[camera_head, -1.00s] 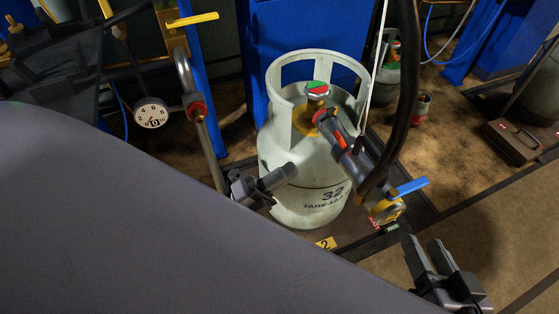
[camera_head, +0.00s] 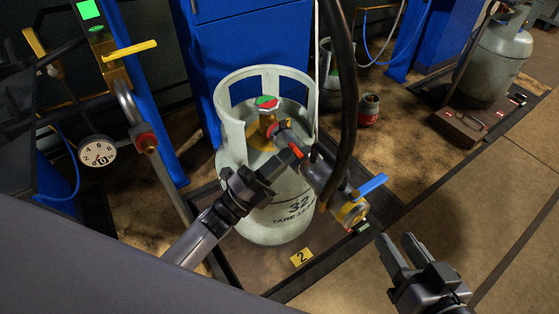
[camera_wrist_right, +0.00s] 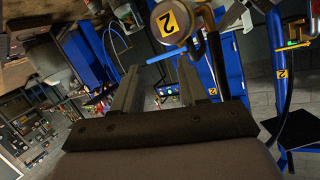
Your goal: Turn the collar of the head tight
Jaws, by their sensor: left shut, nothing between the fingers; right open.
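The grey filling head (camera_head: 318,170) runs from the valve of the white gas cylinder (camera_head: 235,165) down to the right, with a blue lever (camera_head: 370,186) and a yellow outer end (camera_head: 352,213). A red collar (camera_head: 282,126) shows where it meets the brass valve (camera_head: 267,120). My left gripper (camera_head: 292,156) is shut and empty, its tips close by the orange part of the head; I cannot tell if they touch. It hides part of the cylinder. My right gripper (camera_head: 395,240) is open and empty, right of and below the lever; its fingers also show in the right wrist view (camera_wrist_right: 158,67).
A dial gauge (camera_head: 97,151) and yellow-handled pipe valve (camera_head: 130,49) stand left. A blue cabinet (camera_head: 250,45) is behind the cylinder.

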